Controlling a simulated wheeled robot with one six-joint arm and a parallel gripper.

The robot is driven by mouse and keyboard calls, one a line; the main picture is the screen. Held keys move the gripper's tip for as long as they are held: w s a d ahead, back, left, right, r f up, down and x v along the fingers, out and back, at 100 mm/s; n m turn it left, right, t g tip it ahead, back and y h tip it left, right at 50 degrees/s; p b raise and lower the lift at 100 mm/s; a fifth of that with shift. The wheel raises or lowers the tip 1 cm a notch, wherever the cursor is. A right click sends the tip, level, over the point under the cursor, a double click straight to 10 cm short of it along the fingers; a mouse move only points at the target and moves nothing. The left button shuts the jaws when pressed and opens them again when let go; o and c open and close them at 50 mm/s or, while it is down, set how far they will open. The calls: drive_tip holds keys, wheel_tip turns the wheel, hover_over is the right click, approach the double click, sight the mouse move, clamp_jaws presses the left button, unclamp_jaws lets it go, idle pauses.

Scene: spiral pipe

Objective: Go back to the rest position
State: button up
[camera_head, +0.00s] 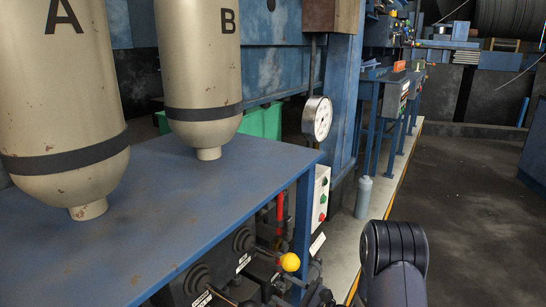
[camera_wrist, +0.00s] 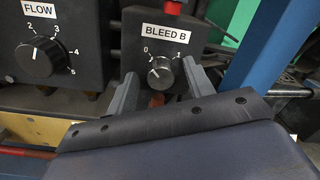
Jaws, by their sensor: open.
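My gripper (camera_wrist: 160,70) is open in the wrist view. Its two grey fingers stand to the left and right of a round metal knob (camera_wrist: 161,75) under the label BLEED B (camera_wrist: 166,33). Nothing is seen held between them, and I cannot tell whether the fingertips touch the knob. The knob's scale shows 0 and 1. My arm (camera_head: 396,255) shows at the bottom right of the head view. My gripper cannot be made out there.
A FLOW knob (camera_wrist: 39,55) sits left of the fingers, and a blue post (camera_wrist: 275,45) rises on the right. In the head view, tanks A (camera_head: 65,100) and B (camera_head: 200,70) stand above the blue bench (camera_head: 190,195). Floor (camera_head: 465,190) is clear on the right.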

drive_tip(key=m+p, duration=0.4)
drive_tip(key=p, duration=0.1)
drive_tip(key=shift+r+m, duration=0.25)
drive_tip(key=shift+m, duration=0.05)
drive_tip(key=m+p, duration=0.3)
drive_tip(key=shift+f, duration=0.1)
drive_tip(key=shift+s+d+f, duration=0.15)
drive_tip(key=shift+s+d, duration=0.2)
drive_tip(key=shift+d, duration=0.15)
